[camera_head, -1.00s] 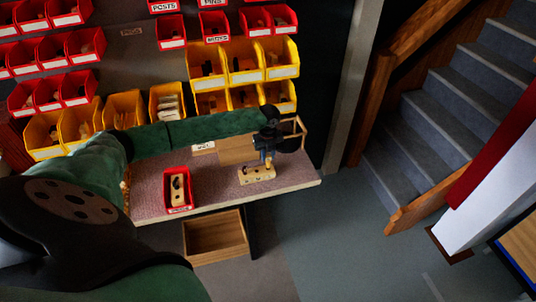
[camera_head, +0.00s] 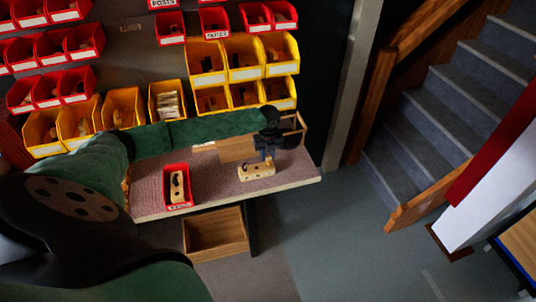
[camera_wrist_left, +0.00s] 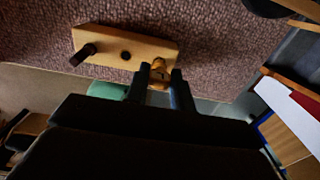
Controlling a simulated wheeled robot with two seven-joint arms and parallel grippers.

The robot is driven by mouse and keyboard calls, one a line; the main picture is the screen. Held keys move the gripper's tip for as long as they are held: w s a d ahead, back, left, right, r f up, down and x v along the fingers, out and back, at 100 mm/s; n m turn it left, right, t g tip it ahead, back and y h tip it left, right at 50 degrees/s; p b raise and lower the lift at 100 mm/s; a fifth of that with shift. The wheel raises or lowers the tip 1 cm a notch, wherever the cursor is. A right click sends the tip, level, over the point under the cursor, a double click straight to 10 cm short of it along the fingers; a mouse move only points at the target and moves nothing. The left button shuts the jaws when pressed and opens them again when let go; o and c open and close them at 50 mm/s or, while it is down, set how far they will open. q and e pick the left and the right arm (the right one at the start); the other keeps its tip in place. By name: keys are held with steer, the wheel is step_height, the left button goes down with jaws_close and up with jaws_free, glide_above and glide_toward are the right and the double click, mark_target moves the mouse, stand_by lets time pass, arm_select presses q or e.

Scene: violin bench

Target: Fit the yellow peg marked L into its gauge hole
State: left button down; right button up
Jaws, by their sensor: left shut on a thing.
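The gauge block (camera_head: 250,174) is a pale wooden bar with holes, lying on the bench mat near its front right edge. It also shows in the left wrist view (camera_wrist_left: 108,42), with a dark peg (camera_wrist_left: 84,54) standing at its left end and an open dark hole near its middle. My left gripper (camera_head: 268,158) is over the block's right part. In the left wrist view the gripper (camera_wrist_left: 159,83) is shut on the yellow peg (camera_wrist_left: 158,72), whose end overlaps the block's right end. I cannot tell whether its tip is in a hole. The peg's marking is not readable.
A red bin (camera_head: 166,201) with a wooden piece inside stands left of the block on the bench mat (camera_head: 213,182). A wooden tray stands behind my gripper. An open drawer (camera_head: 215,255) is below the bench edge. Yellow bins (camera_head: 205,80) line the back.

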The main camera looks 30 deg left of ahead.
arm_select(q)
steer(key=shift+f, duration=0.9)
arm_select(e)
steer(key=shift+f, duration=0.3)
arm_select(q)
steer(key=c, duration=1.1)
jaws_free()
arm_select(e)
steer(key=shift+s, duration=0.1)
arm_select(q)
steer(key=shift+r+b, duration=0.3)
steer(key=shift+b, duration=0.25)
step_height(320, 180, up, 6)
steer(key=shift+f+b, duration=0.15)
steer(key=shift+b, duration=1.05)
steer(key=shift+r, duration=0.75)
arm_select(e)
steer(key=w+a+r, duration=0.1)
steer(key=w, duration=0.6)
steer(key=shift+a+r+t, duration=0.15)
steer(key=shift+r+t, duration=0.05)
steer(key=shift+t, duration=0.1)
